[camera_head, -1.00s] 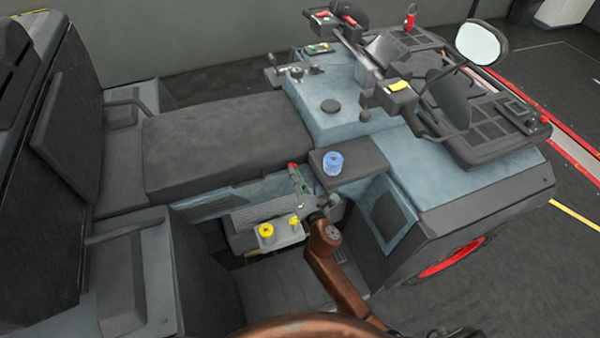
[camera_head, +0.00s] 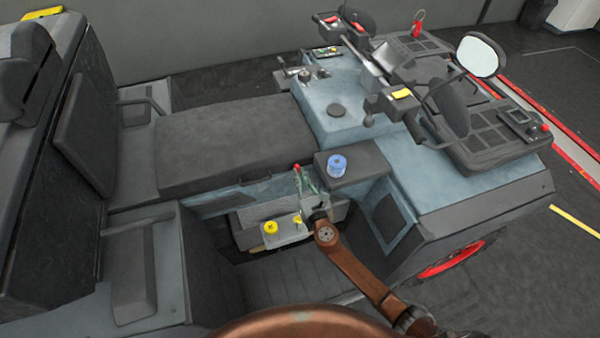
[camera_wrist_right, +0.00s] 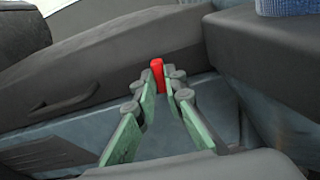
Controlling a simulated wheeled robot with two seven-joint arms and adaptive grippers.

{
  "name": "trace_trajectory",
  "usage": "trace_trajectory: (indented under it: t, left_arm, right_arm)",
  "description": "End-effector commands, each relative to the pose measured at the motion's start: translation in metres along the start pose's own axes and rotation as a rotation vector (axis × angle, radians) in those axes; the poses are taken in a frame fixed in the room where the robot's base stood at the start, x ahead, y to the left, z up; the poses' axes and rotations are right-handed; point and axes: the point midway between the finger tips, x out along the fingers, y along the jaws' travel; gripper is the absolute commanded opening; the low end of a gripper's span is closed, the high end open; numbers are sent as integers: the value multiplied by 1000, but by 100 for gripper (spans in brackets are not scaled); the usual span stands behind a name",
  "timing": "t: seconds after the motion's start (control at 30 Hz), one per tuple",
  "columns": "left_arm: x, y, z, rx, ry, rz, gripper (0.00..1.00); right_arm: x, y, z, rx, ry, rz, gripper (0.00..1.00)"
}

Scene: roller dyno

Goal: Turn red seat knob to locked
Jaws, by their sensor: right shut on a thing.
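The red seat knob (camera_head: 296,167) is small and sits at the side of the long dark seat, left of the black block with the blue cup. It also shows in the right wrist view (camera_wrist_right: 157,72), upright between my fingertips. My right gripper (camera_head: 299,178), with green finger pads, reaches it from the front. In the wrist view its fingers (camera_wrist_right: 164,84) converge and are shut on the knob. The fingertips hide the knob's lower part, and I cannot read any lock marking. My left gripper is not in view.
A blue cup-like object (camera_head: 337,165) stands on the black block (camera_head: 365,157) close right of the gripper. A panel with yellow knobs (camera_head: 270,228) lies below left. The dark seat cushion (camera_head: 230,140) is behind. The vehicle's controls and mirror (camera_head: 481,54) are at right.

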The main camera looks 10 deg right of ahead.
Motion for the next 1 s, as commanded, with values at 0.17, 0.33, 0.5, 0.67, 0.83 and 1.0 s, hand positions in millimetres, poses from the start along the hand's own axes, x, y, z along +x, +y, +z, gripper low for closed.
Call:
trace_trajectory:
  t: [0.17, 0.33, 0.5, 0.67, 0.83, 1.0]
  left_arm:
    - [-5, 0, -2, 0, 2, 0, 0]
    - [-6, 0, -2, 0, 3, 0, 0]
    - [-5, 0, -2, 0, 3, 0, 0]
    - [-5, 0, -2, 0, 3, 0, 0]
    - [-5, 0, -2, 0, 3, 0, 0]
    - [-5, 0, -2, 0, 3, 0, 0]
  right_arm:
    - [0, 2, 3, -54, -4, 3, 0]
    - [0, 2, 2, -75, -4, 2, 0]
    - [0, 2, 2, -79, -4, 2, 0]
    - [0, 2, 2, -79, -4, 2, 0]
    - [0, 2, 2, -78, -3, 2, 19]
    - [0, 1, 1, -77, -2, 0, 28]
